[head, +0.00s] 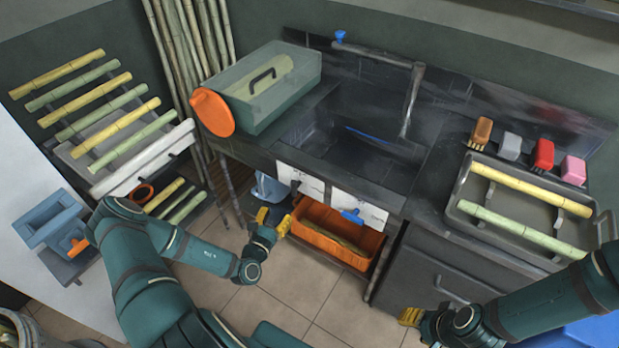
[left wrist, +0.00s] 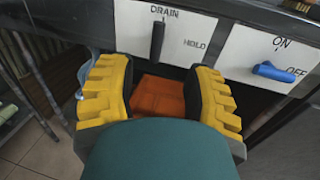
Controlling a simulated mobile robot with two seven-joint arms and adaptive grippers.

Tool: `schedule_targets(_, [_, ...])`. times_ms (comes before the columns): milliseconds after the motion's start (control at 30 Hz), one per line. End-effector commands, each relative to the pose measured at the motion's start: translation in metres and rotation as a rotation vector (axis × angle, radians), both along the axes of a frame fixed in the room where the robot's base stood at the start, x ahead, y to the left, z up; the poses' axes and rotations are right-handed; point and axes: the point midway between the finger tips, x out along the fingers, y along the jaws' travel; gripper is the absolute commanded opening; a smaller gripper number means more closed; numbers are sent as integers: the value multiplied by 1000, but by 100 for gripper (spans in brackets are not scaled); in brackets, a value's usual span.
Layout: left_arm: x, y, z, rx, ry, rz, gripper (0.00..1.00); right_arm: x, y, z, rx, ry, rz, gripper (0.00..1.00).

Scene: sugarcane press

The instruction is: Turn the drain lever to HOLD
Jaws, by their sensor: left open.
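The drain lever (left wrist: 157,42) is black and stands upright on a white plate (left wrist: 198,28) under the word DRAIN, with HOLD printed to its right. In the head view the plate (head: 308,183) is on the sink counter's front. My left gripper (left wrist: 155,84) is open in the left wrist view, its yellow fingers apart on either side below the lever, not visibly touching it. In the head view my left gripper (head: 272,220) is below and left of the plate. My right gripper (head: 411,317) is low near the cabinet, its fingers too small to judge.
A second plate (left wrist: 239,52), marked ON and OFF, carries a blue lever (left wrist: 274,72) to the right. An orange crate (head: 322,250) sits under the counter. The sink (head: 350,140) is above, with a green box (head: 275,105) at its left and a tray (head: 458,209) at its right.

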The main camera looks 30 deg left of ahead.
Motion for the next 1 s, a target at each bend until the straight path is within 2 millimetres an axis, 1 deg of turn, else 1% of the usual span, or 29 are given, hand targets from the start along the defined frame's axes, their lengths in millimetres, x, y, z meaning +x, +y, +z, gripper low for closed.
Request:
schedule_targets(67, [3,4,-1,0,0,14,51,0,0,-1,0,1,0,47])
schedule_targets(167, [14,4,-1,1,-1,11,51,-1,0,-3,0,2,1,47])
schedule_targets(267, [31,6,-2,1,-1,10,51,-2,0,-7,0,4,3,47])
schedule_targets(600, [97,13,-2,1,-2,6,51,-1,0,-21,0,2,4,47])
schedule_targets(700, [112,15,-2,0,-1,7,51,0,0,-24,0,0,3,47])
schedule_targets(833, [127,16,-1,0,-1,5,51,1,0,-27,-1,-2,2,47])
schedule_targets(1000, [135,18,-1,0,0,7,51,1,0,-29,-1,-3,2,47])
